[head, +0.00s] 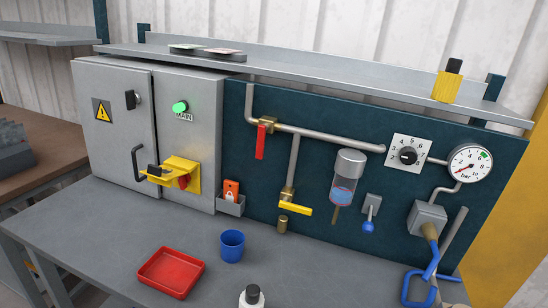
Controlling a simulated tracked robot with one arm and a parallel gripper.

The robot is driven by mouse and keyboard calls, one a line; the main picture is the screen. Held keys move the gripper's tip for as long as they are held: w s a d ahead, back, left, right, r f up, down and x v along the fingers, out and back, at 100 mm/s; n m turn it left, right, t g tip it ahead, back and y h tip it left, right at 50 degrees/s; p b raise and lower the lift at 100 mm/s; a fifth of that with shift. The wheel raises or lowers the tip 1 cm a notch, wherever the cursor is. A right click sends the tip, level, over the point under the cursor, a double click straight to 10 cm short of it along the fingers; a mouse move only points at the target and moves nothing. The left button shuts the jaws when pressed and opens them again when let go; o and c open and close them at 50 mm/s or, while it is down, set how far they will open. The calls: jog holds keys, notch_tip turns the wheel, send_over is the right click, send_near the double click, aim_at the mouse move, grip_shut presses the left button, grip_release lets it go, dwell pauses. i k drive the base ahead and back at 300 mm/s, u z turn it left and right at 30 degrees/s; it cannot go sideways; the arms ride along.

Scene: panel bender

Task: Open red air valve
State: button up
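The red air valve handle (260,141) hangs straight down from a brass valve body (266,122) on the teal back panel. The pipe (330,138) runs to the right from that body, so the red handle stands crosswise to it. A separate yellow lever (294,208) lies nearly level on a lower branch pipe. The round pressure gauge (469,164) is at the right, with its red needle toward the lower left. My gripper is not in view, and nothing covers the red handle.
A grey cabinet (190,110) with a green lamp and yellow switch stands left of the panel. On the bench (110,225) are a red tray (170,272), a blue cup (231,246) and a black-capped bottle (252,297). A shelf (300,76) juts out above the pipes.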

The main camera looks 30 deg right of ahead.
aim_at(263, 128)
jog(key=u, duration=0.05)
jog(key=i, duration=1.2)
jog(key=z, duration=0.55)
